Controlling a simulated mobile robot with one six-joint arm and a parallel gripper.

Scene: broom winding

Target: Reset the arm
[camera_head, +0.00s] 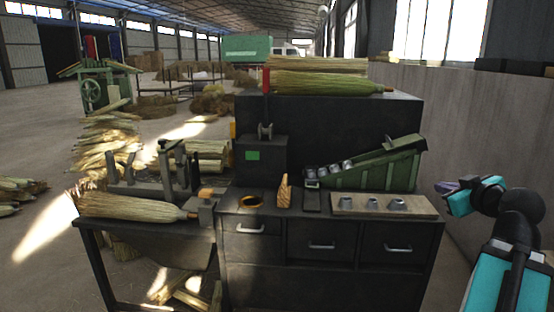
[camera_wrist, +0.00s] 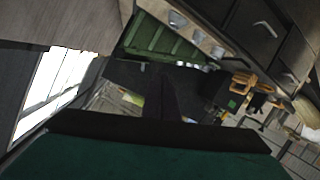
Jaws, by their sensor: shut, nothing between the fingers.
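My arm is at the right edge of the head view, raised beside the dark workbench (camera_head: 330,262). My gripper (camera_head: 446,187) is at its end, pointing left, apart from the bench and everything on it. It is shut and empty. In the wrist view the dark fingers (camera_wrist: 168,103) reach up from the teal housing at the bottom. The bench also shows tilted in the wrist view, with its drawers (camera_wrist: 262,28) at the upper right.
A green sloped rack (camera_head: 375,168) and a board with metal cups (camera_head: 385,205) stand on the bench near my gripper. A broom (camera_head: 130,206) lies at the left. Straw bundles (camera_head: 325,82) lie on the raised back. A grey wall (camera_head: 470,115) is on the right.

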